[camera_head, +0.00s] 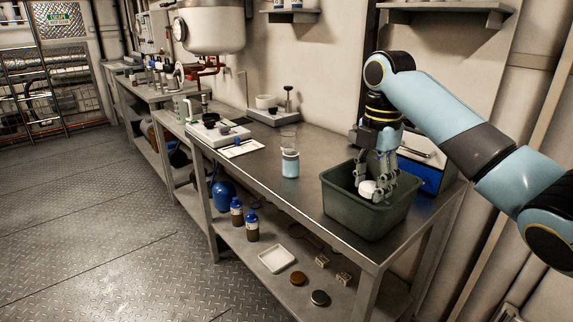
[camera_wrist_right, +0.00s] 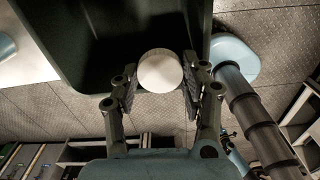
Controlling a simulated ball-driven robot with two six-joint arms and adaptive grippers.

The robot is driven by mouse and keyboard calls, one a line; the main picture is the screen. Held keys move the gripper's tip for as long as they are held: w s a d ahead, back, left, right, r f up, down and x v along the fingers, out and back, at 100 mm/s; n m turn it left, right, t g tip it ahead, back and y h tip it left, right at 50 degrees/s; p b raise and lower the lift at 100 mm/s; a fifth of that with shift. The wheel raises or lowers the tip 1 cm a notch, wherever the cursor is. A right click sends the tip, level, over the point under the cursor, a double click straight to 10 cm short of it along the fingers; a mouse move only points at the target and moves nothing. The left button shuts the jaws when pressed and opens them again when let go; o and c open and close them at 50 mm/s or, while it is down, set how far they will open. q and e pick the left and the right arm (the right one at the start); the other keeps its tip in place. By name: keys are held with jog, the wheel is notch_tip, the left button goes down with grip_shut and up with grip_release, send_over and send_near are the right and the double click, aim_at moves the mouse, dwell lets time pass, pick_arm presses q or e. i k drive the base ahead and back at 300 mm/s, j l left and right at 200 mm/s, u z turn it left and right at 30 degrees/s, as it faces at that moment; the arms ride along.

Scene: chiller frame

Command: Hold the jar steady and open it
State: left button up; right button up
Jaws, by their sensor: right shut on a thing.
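A small jar (camera_head: 290,165) with pale blue contents stands upright on the steel bench, left of the green bin; I see no lid on it. My right gripper (camera_head: 375,188) points down into the green bin (camera_head: 352,214). It is shut on a white round lid (camera_head: 367,189), held between the two fingers. In the right wrist view the lid (camera_wrist_right: 160,71) shows as a white disc between the fingertips, over the bin's dark inside. My left gripper is not in view.
A blue box (camera_head: 432,180) stands behind the bin. A clear beaker (camera_head: 289,138) stands behind the jar. A white sheet (camera_head: 242,149) and a scale (camera_head: 217,131) lie further left. The bench front around the jar is clear. Bottles (camera_head: 252,228) and a white tray (camera_head: 276,259) are on the lower shelf.

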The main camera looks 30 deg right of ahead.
aim_at(291, 159)
jog(key=l+u, duration=0.15)
jog(key=u, duration=0.3)
jog(key=l+u, duration=0.2)
jog(key=u, duration=0.3)
jog(key=k+l, duration=0.1)
jog(key=l, duration=0.65)
jog(key=k+l, duration=0.1)
jog(key=l, duration=0.65)
